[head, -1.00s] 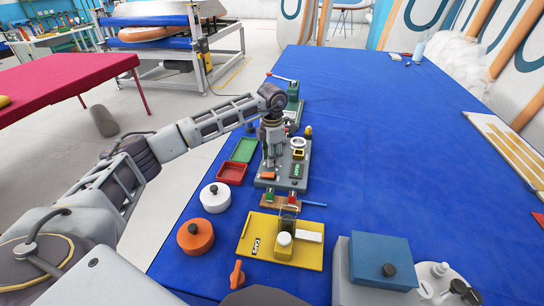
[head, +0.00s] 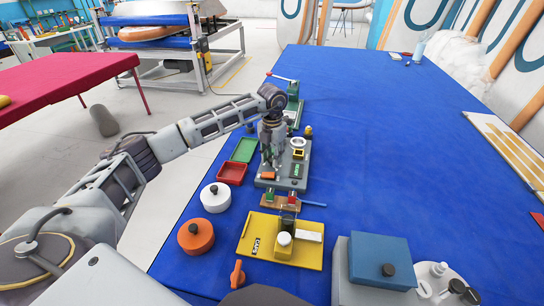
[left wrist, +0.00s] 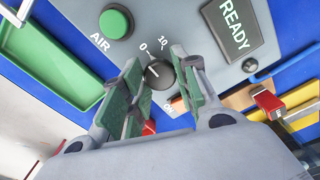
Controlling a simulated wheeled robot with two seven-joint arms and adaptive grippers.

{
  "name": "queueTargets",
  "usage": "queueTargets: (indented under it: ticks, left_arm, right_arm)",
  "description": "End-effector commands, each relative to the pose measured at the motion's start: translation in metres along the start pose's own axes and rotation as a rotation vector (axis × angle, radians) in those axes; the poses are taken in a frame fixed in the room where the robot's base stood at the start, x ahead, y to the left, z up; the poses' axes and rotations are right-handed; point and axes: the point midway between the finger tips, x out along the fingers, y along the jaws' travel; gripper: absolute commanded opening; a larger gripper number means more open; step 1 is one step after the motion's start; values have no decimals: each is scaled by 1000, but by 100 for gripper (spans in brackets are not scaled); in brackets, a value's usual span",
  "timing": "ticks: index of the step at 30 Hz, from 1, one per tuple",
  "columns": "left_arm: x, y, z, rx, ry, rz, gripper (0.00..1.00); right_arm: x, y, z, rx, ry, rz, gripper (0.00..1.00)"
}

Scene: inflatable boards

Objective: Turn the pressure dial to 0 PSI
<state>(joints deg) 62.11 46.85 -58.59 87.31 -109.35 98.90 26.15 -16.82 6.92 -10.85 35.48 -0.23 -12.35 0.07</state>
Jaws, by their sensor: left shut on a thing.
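The pressure dial (left wrist: 159,74) is a black round knob with a pale mark, on a grey panel in the left wrist view. White labels "0" and "10" stand just above it, with small tick marks. I cannot read for sure which label the mark points to. My left gripper (left wrist: 157,64) has its green-padded fingers on both sides of the dial and is shut on it. In the head view my left gripper (head: 268,160) reaches down over the left side of the grey control panel (head: 301,158) and hides the dial. My right gripper is not in view.
A green AIR button (left wrist: 115,23) and a READY display (left wrist: 233,28) flank the dial. Green (head: 244,149) and red (head: 231,173) trays lie left of the panel. A yellow board (head: 257,252) is nearer. The blue table (head: 400,150) is clear to the right.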

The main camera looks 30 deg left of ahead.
Motion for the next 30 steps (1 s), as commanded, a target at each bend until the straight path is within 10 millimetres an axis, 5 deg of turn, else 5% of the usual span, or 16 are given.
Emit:
queueTargets:
  ticks: [12,13,18,30]
  left_arm:
    - [-1,1,1,-11,-4,0,6]
    - [-1,1,1,-11,-4,0,31]
    - [-1,0,1,-10,-2,0,53]
    - [-2,0,0,-9,-1,0,53]
  right_arm:
    - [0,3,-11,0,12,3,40]
    - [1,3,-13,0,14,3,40]
    - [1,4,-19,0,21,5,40]
    - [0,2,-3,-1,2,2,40]
